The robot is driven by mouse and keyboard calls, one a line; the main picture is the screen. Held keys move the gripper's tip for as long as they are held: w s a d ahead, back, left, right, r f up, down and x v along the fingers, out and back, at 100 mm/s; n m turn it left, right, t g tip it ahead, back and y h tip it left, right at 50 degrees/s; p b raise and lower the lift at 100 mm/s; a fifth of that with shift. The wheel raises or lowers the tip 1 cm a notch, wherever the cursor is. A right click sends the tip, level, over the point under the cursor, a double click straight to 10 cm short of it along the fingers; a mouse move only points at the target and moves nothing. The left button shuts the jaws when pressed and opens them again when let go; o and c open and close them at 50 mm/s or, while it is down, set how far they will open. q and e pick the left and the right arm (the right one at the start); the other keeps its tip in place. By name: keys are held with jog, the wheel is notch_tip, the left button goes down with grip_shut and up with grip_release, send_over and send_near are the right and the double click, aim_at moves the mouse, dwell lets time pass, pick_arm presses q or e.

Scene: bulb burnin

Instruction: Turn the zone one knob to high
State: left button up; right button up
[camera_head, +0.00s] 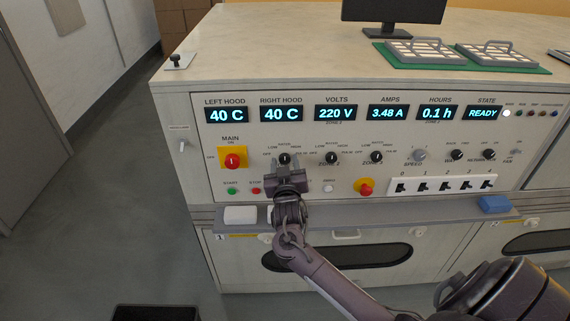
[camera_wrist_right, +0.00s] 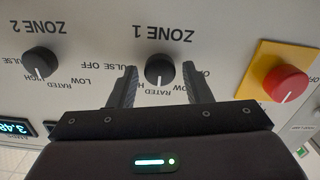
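The zone one knob (camera_wrist_right: 159,69) is a round black knob with a white pointer line, under the right hood display; it also shows in the head view (camera_head: 285,158). In the wrist view, which is upside down, its pointer aims downward at the printed setting labels. Fingers partly cover these labels, and I cannot tell the exact setting. My right gripper (camera_head: 286,171) is at the panel in front of this knob. Its two fingers stand open on either side of the knob, with gaps visible, not closed on it. My left gripper is not in view.
The zone 2 knob (camera_wrist_right: 40,63) is beside it. The red main switch (camera_head: 232,161) on a yellow plate is left of the gripper; a red emergency button (camera_head: 365,188) is to the right. A grey ledge (camera_head: 340,222) runs below, with a blue block (camera_head: 494,204).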

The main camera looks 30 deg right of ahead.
jog(key=c, duration=0.8)
jog(key=shift+o, duration=0.2)
jog(key=shift+m, duration=0.3)
jog(key=m+b, duration=0.1)
jog(key=m, duration=0.3)
jog(key=shift+b, duration=0.3)
jog(key=shift+m+b, duration=0.45)
jog(key=shift+m, duration=1.15)
jog(key=o, duration=1)
